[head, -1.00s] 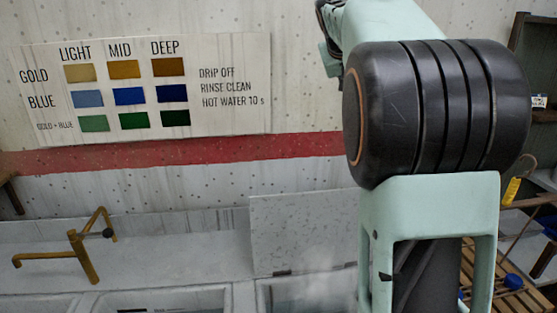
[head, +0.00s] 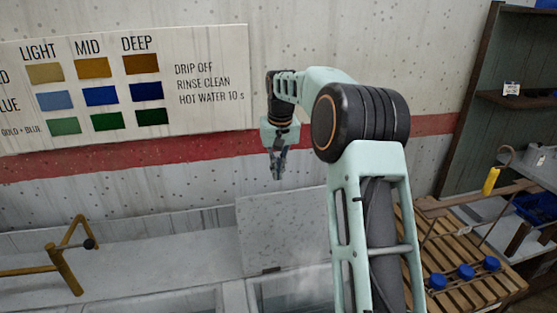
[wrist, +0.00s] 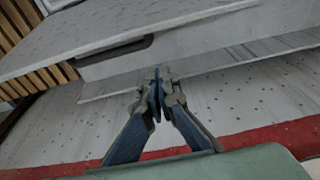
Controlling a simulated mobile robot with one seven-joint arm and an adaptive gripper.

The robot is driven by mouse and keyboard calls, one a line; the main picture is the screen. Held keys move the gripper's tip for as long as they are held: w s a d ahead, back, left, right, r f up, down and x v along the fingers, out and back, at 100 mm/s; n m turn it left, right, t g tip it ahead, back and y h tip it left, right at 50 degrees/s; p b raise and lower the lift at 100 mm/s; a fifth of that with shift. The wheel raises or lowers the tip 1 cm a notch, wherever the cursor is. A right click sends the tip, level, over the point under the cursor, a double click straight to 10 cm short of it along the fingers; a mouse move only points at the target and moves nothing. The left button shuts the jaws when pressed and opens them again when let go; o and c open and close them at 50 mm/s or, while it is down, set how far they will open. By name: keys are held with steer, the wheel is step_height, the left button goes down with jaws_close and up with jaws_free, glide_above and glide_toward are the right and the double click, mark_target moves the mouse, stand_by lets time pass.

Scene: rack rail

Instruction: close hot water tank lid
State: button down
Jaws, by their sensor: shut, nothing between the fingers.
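The tank lid (head: 283,232) is a speckled grey panel standing open and upright against the wall. Its lower edge meets the counter at a dark hinge (head: 271,270). The hot water tank (head: 290,292) opens in front of it, with pale steam over it. My gripper (head: 278,176) is shut and empty, pointing down above the lid's top edge; I cannot tell its exact distance from the lid. The wrist view shows the closed fingertips (wrist: 158,78) before a pale panel edge (wrist: 130,38), which may be the lid.
A slatted wooden rack (head: 465,290) with blue knobs lies at the right, below a dark shelf unit (head: 470,110). A colour chart (head: 125,85) is on the wall. The wall around my gripper is clear.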

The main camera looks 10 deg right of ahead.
steer(key=s+f, duration=0.2)
steer(key=shift+s, duration=0.35)
steer(key=shift+s+p, duration=0.3)
steer(key=shift+s, duration=0.1)
steer(key=shift+f+b, duration=0.1)
steer(key=shift+b, duration=0.2)
